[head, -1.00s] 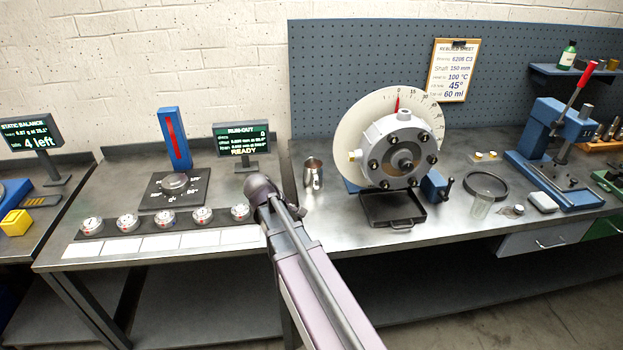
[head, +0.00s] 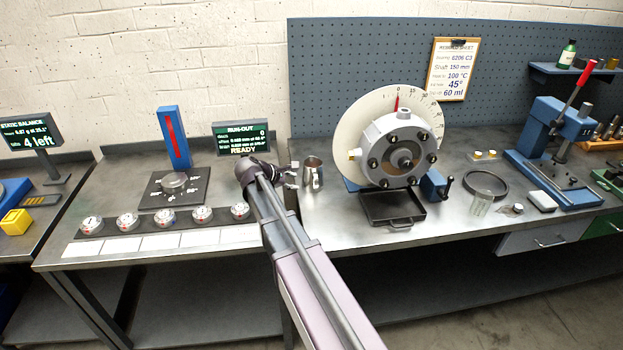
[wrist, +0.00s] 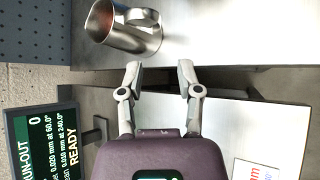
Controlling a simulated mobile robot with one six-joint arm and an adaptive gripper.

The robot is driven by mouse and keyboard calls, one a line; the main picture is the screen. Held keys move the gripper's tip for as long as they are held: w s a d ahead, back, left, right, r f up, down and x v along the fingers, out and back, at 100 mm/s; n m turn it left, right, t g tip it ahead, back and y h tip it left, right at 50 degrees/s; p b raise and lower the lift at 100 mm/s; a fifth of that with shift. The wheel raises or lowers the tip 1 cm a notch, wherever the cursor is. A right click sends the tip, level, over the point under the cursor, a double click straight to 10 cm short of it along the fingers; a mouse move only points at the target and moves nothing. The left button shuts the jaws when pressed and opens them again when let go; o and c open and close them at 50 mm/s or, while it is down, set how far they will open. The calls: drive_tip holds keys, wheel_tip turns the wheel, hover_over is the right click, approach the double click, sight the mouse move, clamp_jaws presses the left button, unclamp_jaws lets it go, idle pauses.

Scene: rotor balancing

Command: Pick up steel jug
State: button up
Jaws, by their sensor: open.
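The steel jug (head: 312,173) is a shiny metal cup with a side handle, standing on the bench to the left of the round dial. In the wrist view the jug (wrist: 124,30) lies ahead of the fingertips, slightly left of the line between them, with its handle toward the right. My gripper (wrist: 158,75) is open and empty, its two fingers spread. In the head view my gripper (head: 292,177) is just left of the jug, and a small part of the jug's left side is close to the fingers. I cannot tell whether they touch.
A grey housing (head: 402,150) with a white dial stands right of the jug, a black tray (head: 392,222) in front of it. The run-out display (head: 241,139) stands behind left. Bare bench lies in front of the jug.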

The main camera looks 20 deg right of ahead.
drive_tip(key=b, duration=0.4)
approach(317, 187)
drive_tip(key=x, duration=0.4)
drive_tip(key=shift+w+a+f, duration=0.1)
drive_tip(key=shift+w+f, duration=0.1)
drive_tip(key=shift+w+d+f+b, duration=0.1)
drive_tip(key=shift+d+f+b, duration=0.2)
drive_tip(key=shift+d, duration=0.2)
drive_tip(key=shift+r, duration=0.1)
drive_tip(key=shift+b+x, duration=1.1)
drive_tip(key=shift+x, duration=0.7)
drive_tip(key=shift+b+x, duration=0.45)
drive_tip(key=shift+x, duration=0.45)
clamp_jaws()
